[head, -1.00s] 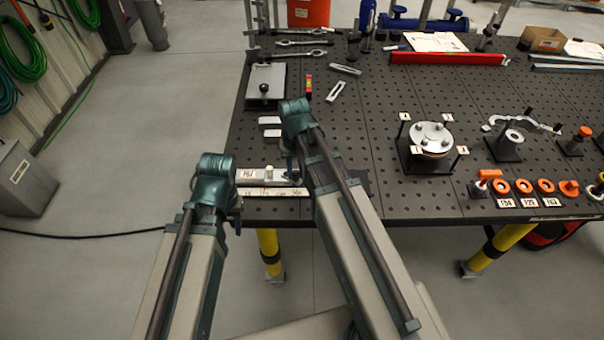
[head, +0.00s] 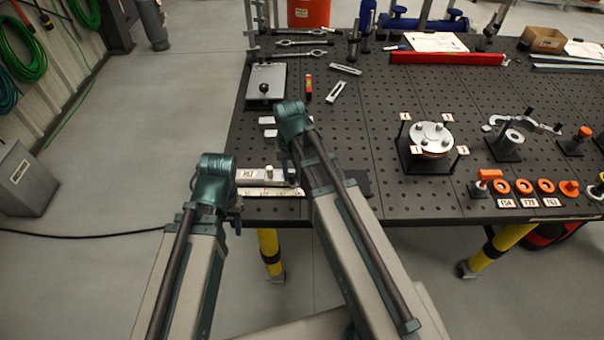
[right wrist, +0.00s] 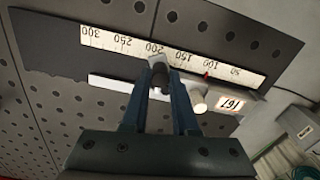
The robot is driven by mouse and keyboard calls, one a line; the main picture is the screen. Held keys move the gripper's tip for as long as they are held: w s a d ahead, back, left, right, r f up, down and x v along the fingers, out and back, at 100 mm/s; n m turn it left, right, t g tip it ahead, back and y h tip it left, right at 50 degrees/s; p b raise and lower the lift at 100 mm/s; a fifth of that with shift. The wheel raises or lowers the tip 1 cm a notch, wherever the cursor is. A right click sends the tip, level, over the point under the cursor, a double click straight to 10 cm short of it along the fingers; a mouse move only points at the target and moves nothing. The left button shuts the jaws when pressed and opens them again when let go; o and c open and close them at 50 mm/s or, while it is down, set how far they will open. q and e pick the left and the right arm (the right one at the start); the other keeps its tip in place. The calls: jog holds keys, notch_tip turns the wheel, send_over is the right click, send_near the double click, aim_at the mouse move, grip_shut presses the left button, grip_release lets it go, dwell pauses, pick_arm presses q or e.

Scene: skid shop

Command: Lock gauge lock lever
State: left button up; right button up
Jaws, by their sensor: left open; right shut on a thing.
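The gauge lies at the near left edge of the table, with its white numbered scale (head: 272,192) in front of a pale bar and a labelled block (head: 246,175). In the right wrist view the scale (right wrist: 120,42), a red pointer mark (right wrist: 206,74), the number plate (right wrist: 231,104) and a pale round knob (right wrist: 198,103) show. My right gripper (right wrist: 160,76) is shut on a small grey rounded piece at the bar, apparently the lock lever; the fingers hide most of it. In the head view my right gripper (head: 292,178) is partly hidden by its arm. My left gripper (head: 238,212) is open beside the gauge's left end.
Pale blocks (head: 268,120) and a plate with a black knob (head: 264,82) lie behind the gauge. A round flanged fixture (head: 431,138) and orange-topped parts stand to the right. The table middle is mostly clear.

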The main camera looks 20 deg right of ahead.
jog(key=shift+a, duration=0.25)
jog(key=shift+s+a, duration=0.1)
jog(key=shift+a, duration=0.6)
jog(key=o, duration=1.1)
jog(key=shift+r, duration=0.15)
jog(key=shift+r+p, duration=1.35)
jog(key=shift+p, duration=0.15)
